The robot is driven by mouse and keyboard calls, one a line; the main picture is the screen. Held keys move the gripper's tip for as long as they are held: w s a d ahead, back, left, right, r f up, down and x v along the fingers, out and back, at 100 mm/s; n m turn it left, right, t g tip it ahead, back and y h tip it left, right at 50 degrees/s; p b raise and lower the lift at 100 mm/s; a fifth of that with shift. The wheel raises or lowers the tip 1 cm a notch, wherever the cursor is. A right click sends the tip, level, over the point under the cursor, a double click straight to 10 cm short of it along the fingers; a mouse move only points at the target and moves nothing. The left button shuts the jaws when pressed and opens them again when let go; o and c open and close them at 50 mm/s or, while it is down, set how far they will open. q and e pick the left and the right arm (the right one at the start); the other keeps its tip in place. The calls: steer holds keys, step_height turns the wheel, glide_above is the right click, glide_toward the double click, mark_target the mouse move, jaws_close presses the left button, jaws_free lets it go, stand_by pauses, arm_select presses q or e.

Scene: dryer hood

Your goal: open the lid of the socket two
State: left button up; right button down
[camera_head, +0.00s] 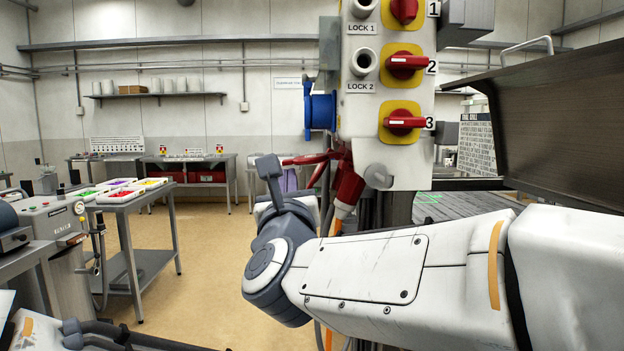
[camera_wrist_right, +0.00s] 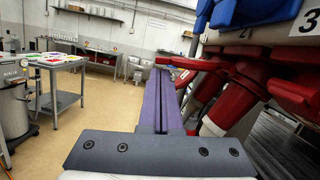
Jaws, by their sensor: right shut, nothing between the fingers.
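The grey control box (camera_head: 361,131) carries red switches numbered 1, 2 and 3. A blue socket (camera_head: 320,111) sits on its left side. Red sockets (camera_head: 349,180) hang under it; they also show in the right wrist view (camera_wrist_right: 232,98). A red lid-like flap (camera_head: 304,159) sticks out left from them; it also shows in the right wrist view (camera_wrist_right: 196,64). Which socket is number two is unclear. My right gripper (camera_wrist_right: 161,72) is shut and empty, its purple fingertips close by the flap's end; contact cannot be told.
A dark metal hood (camera_head: 569,110) stands at the right. A cart (camera_head: 122,196) with coloured trays and a machine (camera_head: 52,222) stand at the left. Benches (camera_head: 190,168) line the back wall. The floor (camera_head: 192,265) between is clear.

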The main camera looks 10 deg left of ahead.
steer(key=shift+a+r+m+b, duration=0.15)
steer(key=shift+r+m+b, duration=0.15)
steer(key=shift+m+b, duration=0.4)
steer(key=r+m+h+b, duration=0.1)
steer(key=b, duration=0.1)
steer(key=m+b, duration=0.2)
steer(key=shift+s+a+r+h, duration=0.1)
steer(key=shift+a+r+h, duration=0.15)
steer(key=shift+r+h, duration=0.15)
step_height(320, 180, up, 3)
steer(key=m+h+b, duration=0.1)
steer(key=m+b, duration=0.1)
steer(key=m, duration=0.2)
steer(key=shift+d+m, duration=0.15)
steer(key=shift+m, duration=0.25)
steer(key=shift+r, duration=0.15)
steer(key=shift+d+b, duration=0.1)
steer(key=shift+b, duration=0.2)
